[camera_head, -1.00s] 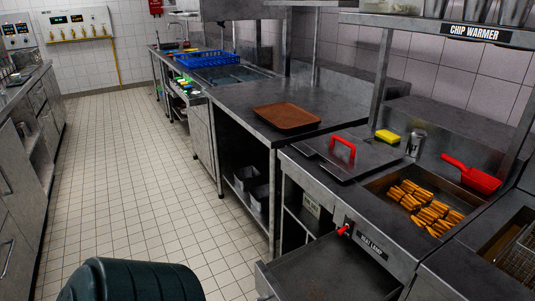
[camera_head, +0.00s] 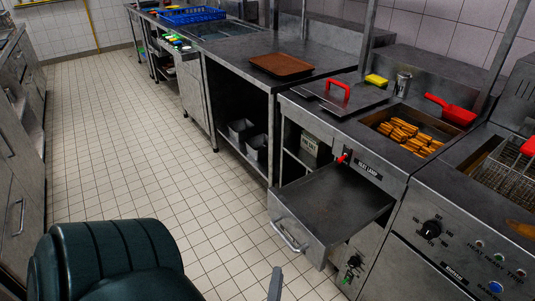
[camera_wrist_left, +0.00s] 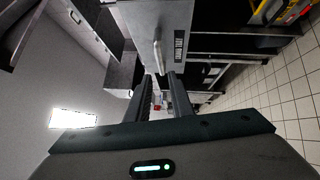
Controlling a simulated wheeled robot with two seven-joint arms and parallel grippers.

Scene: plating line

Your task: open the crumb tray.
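The crumb tray (camera_head: 345,200) is a grey metal drawer under the chip warmer counter. It stands pulled out, its inside bare. Its bar handle (camera_head: 289,237) is on the front face. In the left wrist view the handle (camera_wrist_left: 158,58) shows ahead, in line with the gap between my fingertips; I cannot tell whether they touch it. My left gripper (camera_wrist_left: 161,78) is open, with a gap between its two dark fingers. In the head view only a grey finger of my left gripper (camera_head: 275,283) shows, below the tray's handle. My right gripper is not in view.
Above the tray are a red knob (camera_head: 342,158), a lid with a red handle (camera_head: 338,93) and a bin of chips (camera_head: 410,135). A fryer control panel (camera_head: 460,240) stands to the right. A brown tray (camera_head: 280,65) lies on the counter behind. The tiled floor (camera_head: 140,160) at left is clear.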

